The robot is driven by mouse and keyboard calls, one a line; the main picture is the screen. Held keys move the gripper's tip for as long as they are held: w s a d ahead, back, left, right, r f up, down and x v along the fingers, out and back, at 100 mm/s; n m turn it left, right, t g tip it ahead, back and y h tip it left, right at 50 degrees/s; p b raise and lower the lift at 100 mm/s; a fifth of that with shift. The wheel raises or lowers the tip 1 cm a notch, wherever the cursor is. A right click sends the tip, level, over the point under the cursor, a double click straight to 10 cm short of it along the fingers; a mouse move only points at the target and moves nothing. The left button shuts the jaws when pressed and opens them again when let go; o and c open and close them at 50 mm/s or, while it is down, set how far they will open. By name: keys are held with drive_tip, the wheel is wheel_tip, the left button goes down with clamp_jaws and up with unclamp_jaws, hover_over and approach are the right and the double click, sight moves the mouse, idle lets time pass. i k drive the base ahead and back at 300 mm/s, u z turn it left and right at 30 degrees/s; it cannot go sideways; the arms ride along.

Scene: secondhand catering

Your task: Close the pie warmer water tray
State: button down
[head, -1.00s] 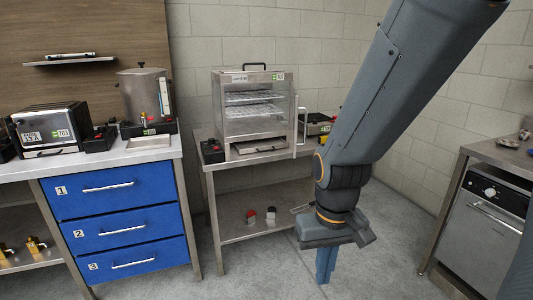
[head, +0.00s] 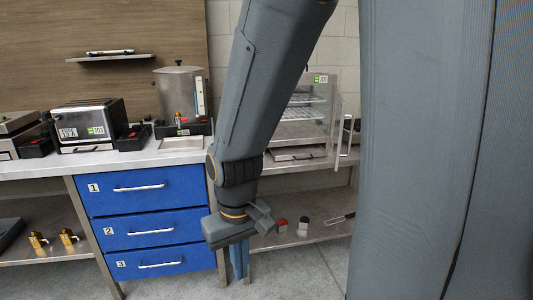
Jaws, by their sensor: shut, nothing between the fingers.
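The pie warmer (head: 326,78) is a steel and glass cabinet on a metal table, right of centre, with its left part hidden behind my arm. Its water tray (head: 297,155) shows low at the front, a shallow metal front with a dark handle. It seems to stand slightly out, but how far is hard to tell. My gripper (head: 239,265) points down with its blue fingers shut and empty. In the picture it is below and left of the tray, in front of the table, apart from the warmer.
A pale upright handle (head: 338,138) stands at the warmer's right front. Blue drawers (head: 144,231) stand left of my gripper, under a counter with a toaster (head: 88,125) and an urn (head: 181,95). Small items lie on the table's lower shelf (head: 320,233). My own grey body blocks the right side.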

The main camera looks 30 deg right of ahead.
sight(297, 150)
drive_tip(key=u, duration=0.15)
drive_tip(key=i, duration=0.65)
drive_tip(key=z, duration=0.6)
drive_tip(key=i, duration=0.9)
drive_tip(key=z, duration=0.85)
